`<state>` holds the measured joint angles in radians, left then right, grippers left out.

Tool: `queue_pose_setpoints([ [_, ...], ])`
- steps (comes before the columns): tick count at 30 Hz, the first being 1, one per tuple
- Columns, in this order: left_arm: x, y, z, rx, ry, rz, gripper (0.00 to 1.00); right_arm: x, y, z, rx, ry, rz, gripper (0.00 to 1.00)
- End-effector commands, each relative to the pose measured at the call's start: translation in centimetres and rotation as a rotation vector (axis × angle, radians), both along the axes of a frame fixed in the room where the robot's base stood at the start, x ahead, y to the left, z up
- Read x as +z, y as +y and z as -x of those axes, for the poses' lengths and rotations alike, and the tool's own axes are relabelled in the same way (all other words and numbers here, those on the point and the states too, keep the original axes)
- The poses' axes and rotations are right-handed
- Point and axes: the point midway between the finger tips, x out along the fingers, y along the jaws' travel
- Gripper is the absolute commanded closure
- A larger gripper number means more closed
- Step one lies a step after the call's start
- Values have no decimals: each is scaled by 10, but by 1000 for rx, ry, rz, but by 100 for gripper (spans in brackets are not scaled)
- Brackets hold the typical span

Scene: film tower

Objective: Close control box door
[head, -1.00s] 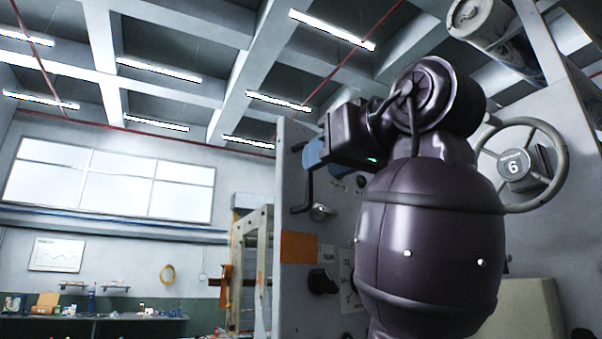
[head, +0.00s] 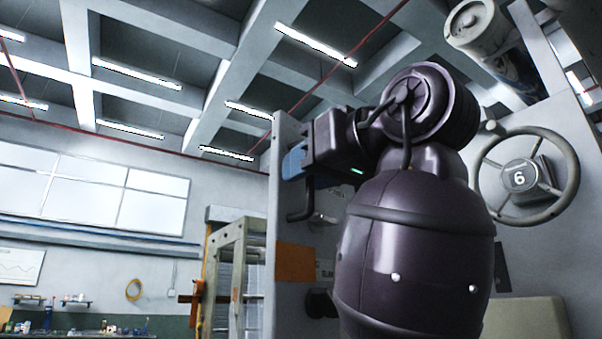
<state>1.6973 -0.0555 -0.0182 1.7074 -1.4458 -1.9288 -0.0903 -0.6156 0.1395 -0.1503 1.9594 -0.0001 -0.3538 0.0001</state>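The control box door (head: 284,235) appears to be the upright grey panel in the middle of the head view, seen at a steep angle. It bears a dark bent handle (head: 298,214) and an orange label (head: 295,263).
A handwheel marked 6 (head: 520,178) sits on a grey wall to the right. A white cylinder (head: 474,25) is above it. A light metal frame (head: 240,270) stands left of the panel. A cluttered bench (head: 100,333) is far left.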

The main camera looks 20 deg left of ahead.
Motion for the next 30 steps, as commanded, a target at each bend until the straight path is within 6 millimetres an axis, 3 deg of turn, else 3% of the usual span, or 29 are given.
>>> queue_pose_setpoints([
  [12,0,-1,1,-1,0,0,65,0,0,0,0,1,0,79],
  [20,0,-1,1,-1,0,0,100,-1,0,1,0,3,0,79],
  [30,-1,1,2,0,1,1,100,-2,0,1,0,3,0,79],
])
